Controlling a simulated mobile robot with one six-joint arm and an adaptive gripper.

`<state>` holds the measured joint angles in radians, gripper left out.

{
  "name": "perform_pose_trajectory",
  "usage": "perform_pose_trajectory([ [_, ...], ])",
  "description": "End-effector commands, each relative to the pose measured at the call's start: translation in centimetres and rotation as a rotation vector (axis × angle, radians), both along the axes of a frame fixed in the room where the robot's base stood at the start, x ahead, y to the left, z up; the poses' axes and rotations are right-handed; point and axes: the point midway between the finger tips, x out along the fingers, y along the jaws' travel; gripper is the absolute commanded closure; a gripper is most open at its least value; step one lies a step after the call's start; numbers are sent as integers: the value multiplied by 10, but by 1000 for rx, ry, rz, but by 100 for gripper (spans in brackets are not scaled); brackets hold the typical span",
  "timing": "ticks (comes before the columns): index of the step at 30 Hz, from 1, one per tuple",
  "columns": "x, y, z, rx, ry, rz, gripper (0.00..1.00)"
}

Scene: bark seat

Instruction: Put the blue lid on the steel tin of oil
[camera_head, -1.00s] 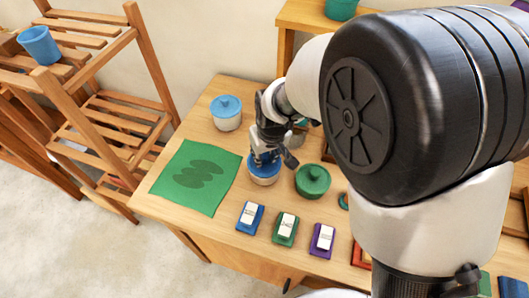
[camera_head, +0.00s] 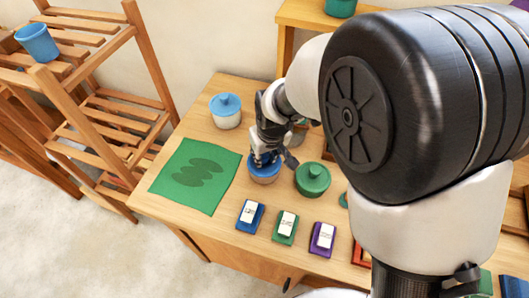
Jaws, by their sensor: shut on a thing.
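My gripper (camera_head: 264,160) points down over the table and is shut on a blue lid (camera_head: 264,172). The fingers cover part of the lid. Another round pale container (camera_head: 227,121) with a blue knobbed lid (camera_head: 225,104) stands further back to the left. I cannot tell for sure which container is the steel tin of oil.
A green lidded pot (camera_head: 312,180) stands close to the right of my gripper. A green mat (camera_head: 197,177) lies to the left. Blue (camera_head: 250,216), green (camera_head: 286,228) and purple (camera_head: 322,239) blocks with white labels line the front. A wooden rack (camera_head: 100,110) holds a blue cup (camera_head: 38,42).

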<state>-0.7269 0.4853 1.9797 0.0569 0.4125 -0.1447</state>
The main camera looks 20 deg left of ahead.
Motion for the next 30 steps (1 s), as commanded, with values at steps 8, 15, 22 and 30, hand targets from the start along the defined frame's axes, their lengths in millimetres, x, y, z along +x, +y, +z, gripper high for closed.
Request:
perform_pose_trajectory([
  [8,0,0,-4,0,0,0,72],
  [15,0,0,-4,0,0,0,56],
  [22,0,0,-4,-1,1,0,53],
  [30,0,0,-4,-1,1,0,38],
])
